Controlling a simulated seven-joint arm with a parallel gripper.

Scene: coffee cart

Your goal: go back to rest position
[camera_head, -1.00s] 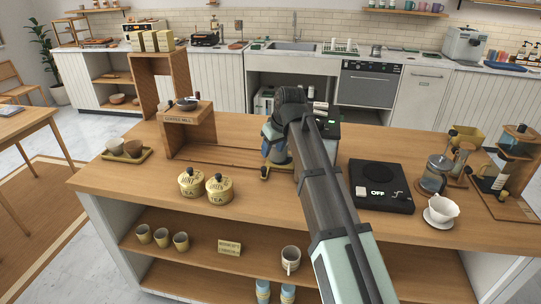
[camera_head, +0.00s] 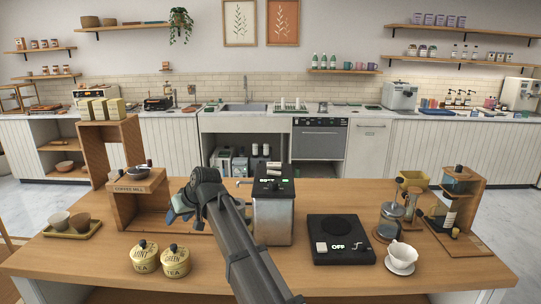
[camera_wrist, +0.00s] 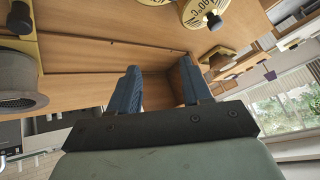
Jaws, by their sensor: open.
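My gripper (camera_head: 182,207) is above the wooden cart counter (camera_head: 330,192), between the coffee mill stand and a silver machine in the head view. In the wrist view its two blue fingers (camera_wrist: 160,90) are spread apart with nothing between them. The wooden coffee mill stand (camera_head: 137,188) is just left of and behind the gripper. Two yellow tea tins (camera_head: 160,258) sit on the counter in front of it. My arm comes up from the bottom of the head view and hides part of the counter.
The silver machine (camera_head: 273,217) stands right of my arm. A black scale (camera_head: 341,240) reads OFF. The front counter middle is partly clear.

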